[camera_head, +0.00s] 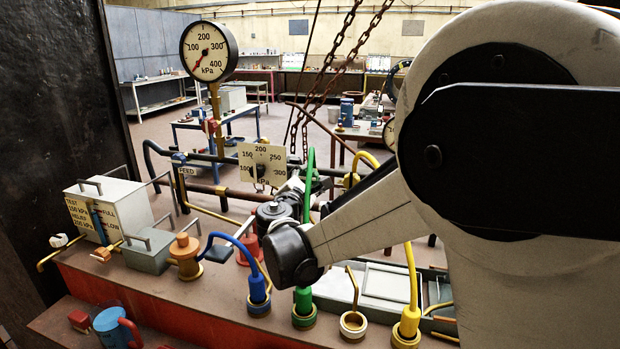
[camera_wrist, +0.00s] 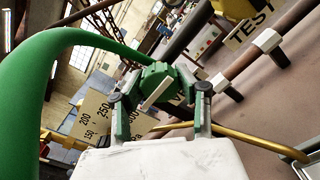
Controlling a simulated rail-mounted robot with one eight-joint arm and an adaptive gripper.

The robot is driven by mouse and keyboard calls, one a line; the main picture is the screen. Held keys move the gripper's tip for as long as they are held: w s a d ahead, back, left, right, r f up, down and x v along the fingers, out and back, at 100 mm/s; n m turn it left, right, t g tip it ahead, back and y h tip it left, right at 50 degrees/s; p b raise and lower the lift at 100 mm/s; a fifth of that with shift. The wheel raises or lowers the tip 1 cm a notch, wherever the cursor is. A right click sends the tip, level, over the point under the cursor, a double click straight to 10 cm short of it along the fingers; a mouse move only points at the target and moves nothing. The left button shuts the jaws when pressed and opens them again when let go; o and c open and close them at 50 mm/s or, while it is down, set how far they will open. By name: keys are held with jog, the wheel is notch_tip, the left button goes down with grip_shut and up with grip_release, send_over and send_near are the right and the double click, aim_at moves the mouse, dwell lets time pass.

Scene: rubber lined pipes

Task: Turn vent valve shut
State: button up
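In the wrist view, a green valve knob (camera_wrist: 160,76) with a pale bar across its face sits between the fingers of my gripper (camera_wrist: 160,88). One finger is on each side of it, very close. I cannot tell whether they touch it. Part of a sign with a letter V shows just behind the knob; I cannot read the rest. In the head view, my gripper (camera_head: 290,187) is by the pipes, beside a green hose (camera_head: 309,170). My wrist hides most of the valve there.
A kPa scale plate (camera_head: 262,165) stands behind my gripper. A round pressure gauge (camera_head: 208,51) rises on a brass stem at left. Green, blue (camera_head: 236,245) and yellow (camera_head: 411,275) hoses rise from the bench near my arm. Chains (camera_head: 335,60) hang behind.

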jog(key=c, duration=0.6)
jog(key=shift+o, duration=0.2)
jog(key=shift+m, duration=0.3)
jog(key=m+b, duration=0.1)
jog(key=m, duration=0.1)
jog(key=shift+m+b, duration=0.3)
jog(key=m+b, duration=0.1)
jog(key=m, duration=0.3)
jog(key=shift+m+b, duration=0.3)
jog(key=m+b, duration=0.1)
jog(key=m, duration=0.4)
jog(key=m+b, duration=0.1)
jog(key=m, duration=0.4)
